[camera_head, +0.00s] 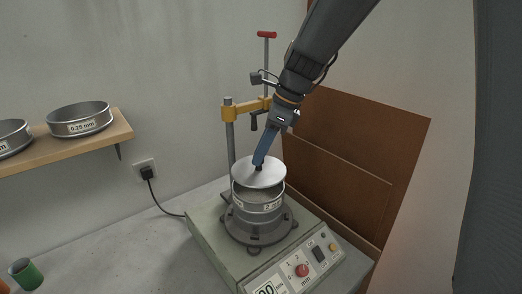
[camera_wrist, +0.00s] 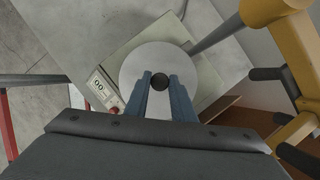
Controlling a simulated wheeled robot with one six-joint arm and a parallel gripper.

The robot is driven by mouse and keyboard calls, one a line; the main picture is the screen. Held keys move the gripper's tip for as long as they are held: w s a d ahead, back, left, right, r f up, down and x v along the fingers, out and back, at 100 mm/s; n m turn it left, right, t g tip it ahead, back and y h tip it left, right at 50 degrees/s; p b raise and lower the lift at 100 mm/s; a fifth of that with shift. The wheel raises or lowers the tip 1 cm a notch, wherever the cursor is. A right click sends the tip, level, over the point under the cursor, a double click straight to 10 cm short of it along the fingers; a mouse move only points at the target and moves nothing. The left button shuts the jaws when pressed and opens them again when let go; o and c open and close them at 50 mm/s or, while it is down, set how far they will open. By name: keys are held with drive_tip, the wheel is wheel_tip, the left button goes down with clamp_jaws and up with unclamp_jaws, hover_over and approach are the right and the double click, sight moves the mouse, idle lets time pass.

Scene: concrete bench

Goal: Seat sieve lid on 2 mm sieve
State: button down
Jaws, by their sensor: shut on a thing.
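The sieve lid (camera_head: 258,175) is a pale metal disc with a dark knob at its centre. My gripper (camera_head: 259,165) is shut on the knob and holds the lid over the 2 mm sieve (camera_head: 261,206). In the head view the lid looks tilted and sits above the sieve's rim, which shows below it; whether they touch at the back I cannot tell. In the wrist view my gripper (camera_wrist: 160,84) has a finger on each side of the knob. The lid (camera_wrist: 136,70) hides the sieve there.
The sieve stands on a shaker (camera_head: 222,250) with a control panel. A yellow clamp (camera_head: 240,109) on a post rises close behind my gripper, and shows right in the wrist view (camera_wrist: 300,50). A shelf (camera_head: 62,150) holds other sieves at left. A green cup (camera_head: 26,274) is front left.

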sight(272, 170)
drive_tip(key=shift+f+b, duration=1.05)
drive_tip(key=shift+f, duration=0.65)
drive_tip(key=shift+a+f+p, duration=0.1)
drive_tip(key=shift+f+p, duration=0.4)
drive_tip(key=shift+f, duration=0.1)
idle(0.8)
drive_tip(key=c, duration=1.4)
unclamp_jaws()
drive_tip(key=shift+c, duration=0.2)
drive_tip(key=shift+b+v, duration=1)
drive_tip(key=shift+v, duration=2.9)
